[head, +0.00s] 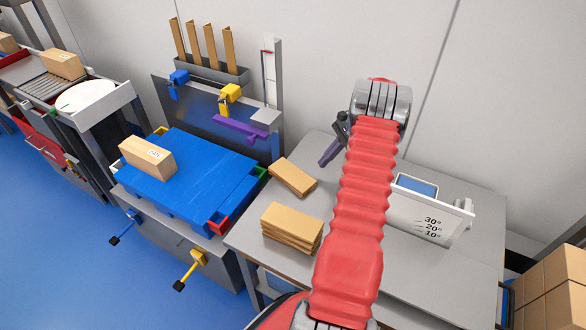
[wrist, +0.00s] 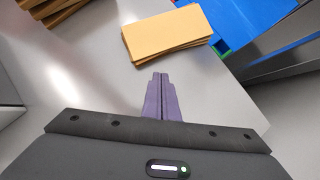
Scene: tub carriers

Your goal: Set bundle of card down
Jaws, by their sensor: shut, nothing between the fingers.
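A small bundle of tan card (head: 293,178) lies flat on the grey table, near the blue platform. It also shows in the wrist view (wrist: 166,36), its layers slightly out of line. A thicker stack of tan card (head: 291,228) lies on the table nearer the front edge; part of it shows at the top left of the wrist view (wrist: 48,12). My gripper (head: 323,164) is shut and empty, to the right of the small bundle in the head view. In the wrist view its purple fingers (wrist: 160,78) point towards the bundle, apart from it.
A blue platform (head: 205,185) with a labelled box (head: 147,158) stands left of the grey table (head: 420,275). A white panel with angle marks (head: 430,212) stands at the table's right. Brown boxes (head: 550,290) are stacked at the lower right.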

